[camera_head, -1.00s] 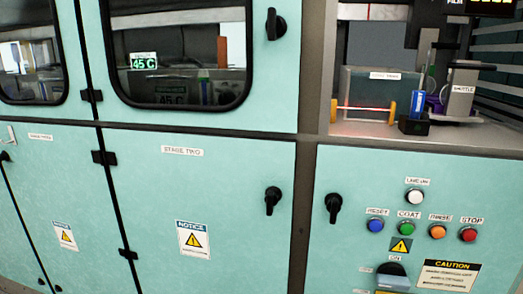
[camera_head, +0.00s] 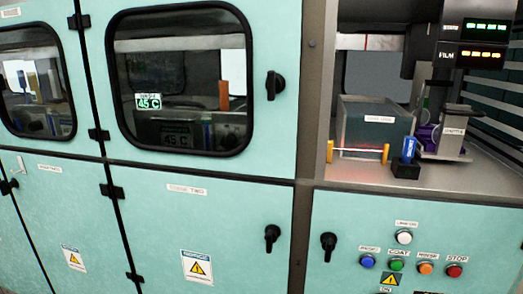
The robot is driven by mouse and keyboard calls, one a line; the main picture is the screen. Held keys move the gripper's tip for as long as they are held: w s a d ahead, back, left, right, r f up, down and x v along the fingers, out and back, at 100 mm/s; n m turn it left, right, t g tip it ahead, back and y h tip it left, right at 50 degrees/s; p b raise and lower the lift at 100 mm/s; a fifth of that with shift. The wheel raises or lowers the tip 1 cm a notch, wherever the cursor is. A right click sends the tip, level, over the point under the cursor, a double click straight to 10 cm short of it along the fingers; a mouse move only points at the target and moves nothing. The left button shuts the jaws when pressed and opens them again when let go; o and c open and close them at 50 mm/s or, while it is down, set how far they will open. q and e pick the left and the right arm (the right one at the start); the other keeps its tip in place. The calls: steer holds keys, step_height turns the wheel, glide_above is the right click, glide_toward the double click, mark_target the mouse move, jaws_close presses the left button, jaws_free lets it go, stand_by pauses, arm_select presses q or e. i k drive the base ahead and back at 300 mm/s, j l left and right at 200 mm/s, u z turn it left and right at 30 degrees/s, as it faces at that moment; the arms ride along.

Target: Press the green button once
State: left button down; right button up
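The green button (camera_head: 396,265) is a small round button on the pale teal front panel at lower right in the head view. A label that seems to read COAT sits just above it. It stands in a row between a blue button (camera_head: 367,262) on its left and an orange button (camera_head: 426,268) on its right. A red button (camera_head: 454,271) ends the row, and a white button (camera_head: 404,237) sits above the green one. Neither of my grippers shows in the head view.
Black handles (camera_head: 328,246) stick out from the doors. The space before the panel looks clear.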

mark_target(396, 266)
steer(key=z, duration=1.05)
